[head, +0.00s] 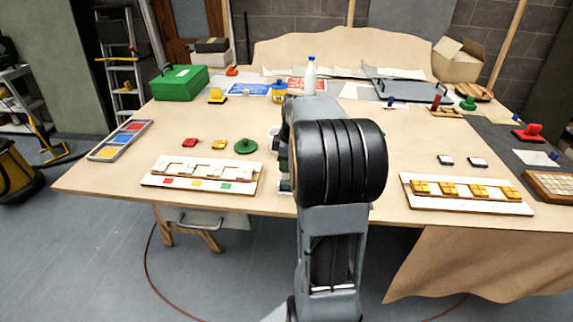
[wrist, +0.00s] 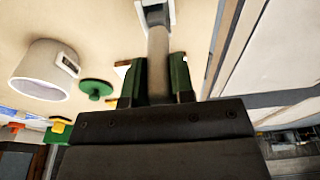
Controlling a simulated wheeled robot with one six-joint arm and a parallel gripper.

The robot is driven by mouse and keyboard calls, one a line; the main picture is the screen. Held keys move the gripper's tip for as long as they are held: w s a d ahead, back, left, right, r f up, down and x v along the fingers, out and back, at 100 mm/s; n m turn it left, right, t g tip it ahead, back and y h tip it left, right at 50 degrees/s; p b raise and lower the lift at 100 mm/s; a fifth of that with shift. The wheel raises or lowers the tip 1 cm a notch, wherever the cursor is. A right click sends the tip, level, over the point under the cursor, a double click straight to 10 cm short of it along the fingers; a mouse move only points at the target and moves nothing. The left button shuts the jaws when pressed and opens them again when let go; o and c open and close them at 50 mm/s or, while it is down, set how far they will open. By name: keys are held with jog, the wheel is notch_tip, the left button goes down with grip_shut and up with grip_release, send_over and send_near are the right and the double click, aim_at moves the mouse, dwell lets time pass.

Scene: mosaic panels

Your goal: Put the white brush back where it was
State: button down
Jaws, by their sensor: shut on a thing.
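The white brush (wrist: 158,45) shows in the wrist view, with its pale handle running up from between the green fingers to a small head at the top edge. My gripper (wrist: 157,82) is shut on the handle, one finger on each side. The lower end of the handle is hidden by the gripper body. In the head view my arm covers most of the gripper and brush near the table's front middle. I cannot tell whether the brush touches the table.
A white mug (wrist: 38,72) and a green knobbed piece (wrist: 96,88) are beside the gripper in the wrist view. White panels stand on the table (head: 330,120) at front left (head: 200,175) and front right (head: 465,196). A white bottle (head: 310,76) stands behind my arm.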

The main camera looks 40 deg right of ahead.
jog(key=shift+f, duration=0.4)
jog(key=shift+f, duration=0.2)
jog(key=c, duration=1)
grip_release()
jog(key=shift+r, duration=0.1)
notch_tip(320, 180, up, 11)
jog(key=s+d, duration=0.1)
jog(key=s+a+f+m, duration=0.3)
jog(key=a, duration=0.4)
jog(key=s+a+f+m+t, duration=0.1)
jog(key=s+a+f+m, duration=0.2)
jog(key=a, duration=0.4)
jog(key=s+a+f+m+t+h, duration=0.1)
jog(key=s+a+f+m, duration=0.2)
jog(key=s+a, duration=0.2)
jog(key=shift+s+a+p, duration=0.15)
jog(key=shift+a, duration=0.6)
jog(key=shift+s+a+p, duration=0.1)
jog(key=shift+a+p, duration=0.05)
jog(key=shift+a, duration=0.55)
